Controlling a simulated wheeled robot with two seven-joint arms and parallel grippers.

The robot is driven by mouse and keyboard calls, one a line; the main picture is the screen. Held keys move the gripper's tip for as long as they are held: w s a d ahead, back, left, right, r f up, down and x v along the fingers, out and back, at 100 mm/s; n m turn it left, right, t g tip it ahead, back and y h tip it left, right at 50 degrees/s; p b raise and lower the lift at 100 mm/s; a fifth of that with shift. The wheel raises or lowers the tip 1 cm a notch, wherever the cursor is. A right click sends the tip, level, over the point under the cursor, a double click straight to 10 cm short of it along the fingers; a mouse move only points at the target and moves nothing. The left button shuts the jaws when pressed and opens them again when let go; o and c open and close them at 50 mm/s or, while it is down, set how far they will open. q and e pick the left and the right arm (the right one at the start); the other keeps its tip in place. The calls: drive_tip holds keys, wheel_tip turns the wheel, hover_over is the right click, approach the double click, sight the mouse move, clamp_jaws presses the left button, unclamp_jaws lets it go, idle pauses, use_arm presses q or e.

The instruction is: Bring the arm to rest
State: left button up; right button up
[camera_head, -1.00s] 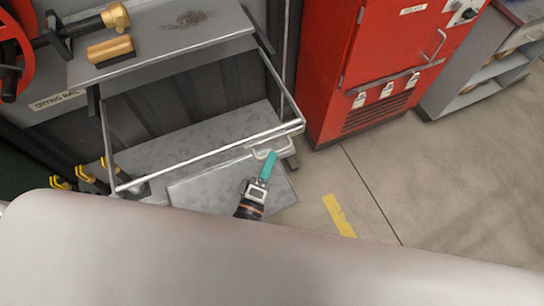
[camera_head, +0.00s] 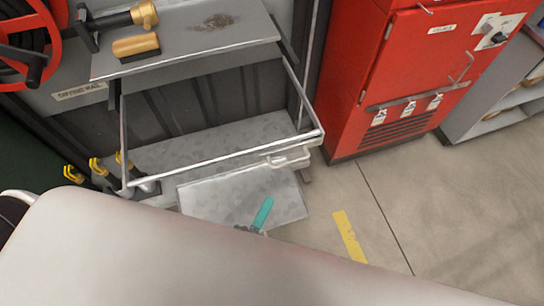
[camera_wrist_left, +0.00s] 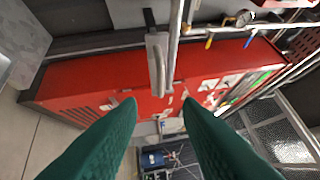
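My left gripper (camera_head: 262,214) shows in the head view as one teal finger above the edge of a pale, smooth part of my own body, which hides the rest of it. It lies in front of the grey lower panel, below the white handle (camera_head: 288,159) on the rail, and apart from it in the picture. In the left wrist view the gripper's two green fingers (camera_wrist_left: 159,106) are spread, with nothing between them. The handle (camera_wrist_left: 157,62) stands beyond the fingertips there. My right gripper is in neither view.
A metal drying rail (camera_head: 225,160) juts out from the grey rack. A red cabinet (camera_head: 405,75) stands to its right, with grey shelves (camera_head: 490,108) beyond. A red hose reel (camera_head: 28,45) and brass nozzle (camera_head: 143,15) are at upper left. Floor with a yellow strip (camera_head: 349,236) is clear at right.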

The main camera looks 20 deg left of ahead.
use_arm(q)
drive_tip(key=s+a+f+m+g, duration=0.2)
drive_tip(key=f+m+g, duration=0.25)
drive_tip(key=f, duration=0.75)
drive_tip(key=s+a+f+m+g, duration=0.25)
drive_tip(key=f+m+g, duration=0.2)
drive_tip(key=f, duration=0.75)
drive_tip(key=s+a+f+m+g+y, duration=0.2)
drive_tip(key=s+a+f+m+g, duration=0.2)
drive_tip(key=s+f, duration=0.3)
drive_tip(key=s+a+f+m+g+y, duration=0.1)
drive_tip(key=s+a+f+m+g, duration=0.2)
drive_tip(key=s, duration=0.7)
drive_tip(key=a+f+g, duration=0.2)
drive_tip(key=a+f, duration=0.1)
drive_tip(key=f, duration=0.1)
drive_tip(key=shift+f+m+y, duration=0.35)
drive_tip(key=shift+m+y, duration=0.05)
